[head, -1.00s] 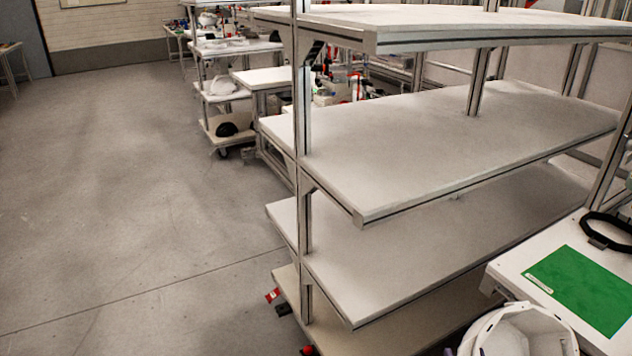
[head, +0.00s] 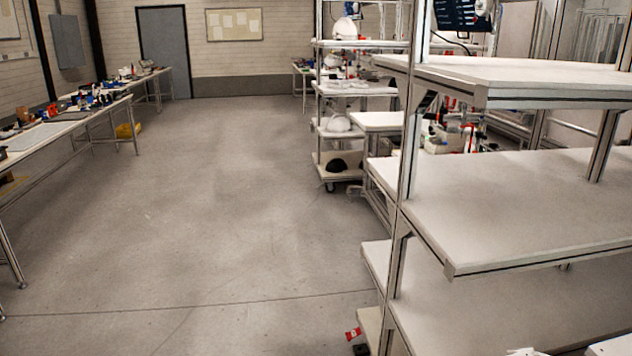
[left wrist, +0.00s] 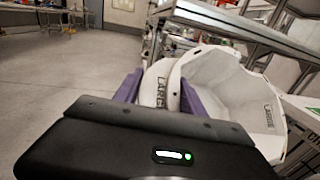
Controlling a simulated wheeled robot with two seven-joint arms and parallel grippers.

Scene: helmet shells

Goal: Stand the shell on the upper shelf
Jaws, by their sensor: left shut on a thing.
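The shell (left wrist: 235,85) is white and hollow, with LARGE printed on it, and shows in the left wrist view. My left gripper (left wrist: 160,90) is shut on its near wall, a purple finger on either side. In the head view only a sliver of white, likely the shell, shows at the bottom edge. The shelf rack stands at the right of the head view. Its top board (head: 560,80) and the board below it (head: 530,205) are bare where they show. My right gripper is in neither view.
A rack upright (head: 408,150) stands at the boards' left end. A lower board (head: 480,310) lies beneath. Open floor (head: 200,200) spreads to the left. A workbench (head: 60,125) with tools stands far left, and a cart (head: 335,130) stands behind the rack.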

